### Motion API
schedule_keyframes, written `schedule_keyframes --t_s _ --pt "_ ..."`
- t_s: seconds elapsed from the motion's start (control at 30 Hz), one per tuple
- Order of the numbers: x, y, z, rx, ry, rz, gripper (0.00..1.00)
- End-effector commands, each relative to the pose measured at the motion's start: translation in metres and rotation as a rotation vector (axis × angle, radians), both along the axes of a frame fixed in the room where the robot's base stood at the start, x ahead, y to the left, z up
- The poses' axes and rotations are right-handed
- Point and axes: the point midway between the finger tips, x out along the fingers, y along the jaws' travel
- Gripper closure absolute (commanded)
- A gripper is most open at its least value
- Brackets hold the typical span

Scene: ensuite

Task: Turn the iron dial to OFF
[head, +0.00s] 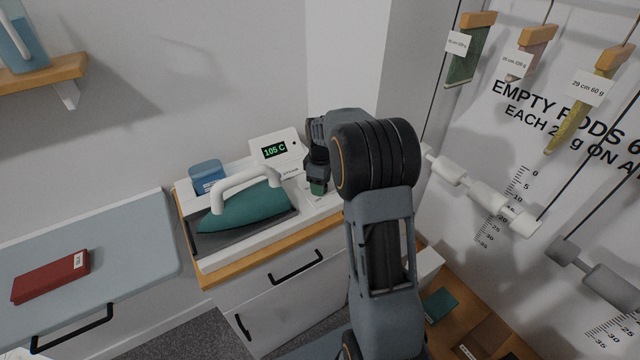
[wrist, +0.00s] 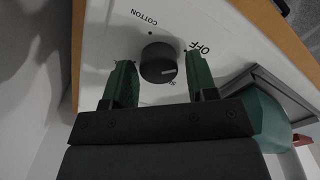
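The iron dial (wrist: 158,64) is a dark round knob on a white panel in the wrist view. Its short white mark points right in the picture, between the OFF label (wrist: 200,47) and a partly hidden label beginning "SI" (wrist: 172,83). COTTON (wrist: 139,17) is printed beyond the dial. My gripper (wrist: 161,78) is open, with one green finger on either side of the dial. A gap shows on both sides; finger depth relative to the knob is unclear. In the head view my gripper (head: 318,187) is at the panel's right end and the dial is hidden.
A green iron (head: 240,206) with a white handle rests left of my gripper. Behind it are a display reading 105 C (head: 274,149) and a blue container (head: 207,176). A red box (head: 50,276) lies on the grey board at left. Hanging rods occupy the right wall.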

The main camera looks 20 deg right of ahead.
Motion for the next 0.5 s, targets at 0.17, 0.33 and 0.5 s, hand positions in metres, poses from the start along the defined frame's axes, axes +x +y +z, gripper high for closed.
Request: schedule_keyframes --t_s 0.17,0.33,0.5 --pt "-0.001 -0.001 -0.001 0.0 0.003 -0.003 0.37" --pt "-0.001 -0.002 0.0 -0.001 0.004 -0.003 0.37" --pt "-0.001 -0.002 0.014 -0.001 0.001 -0.003 0.37"
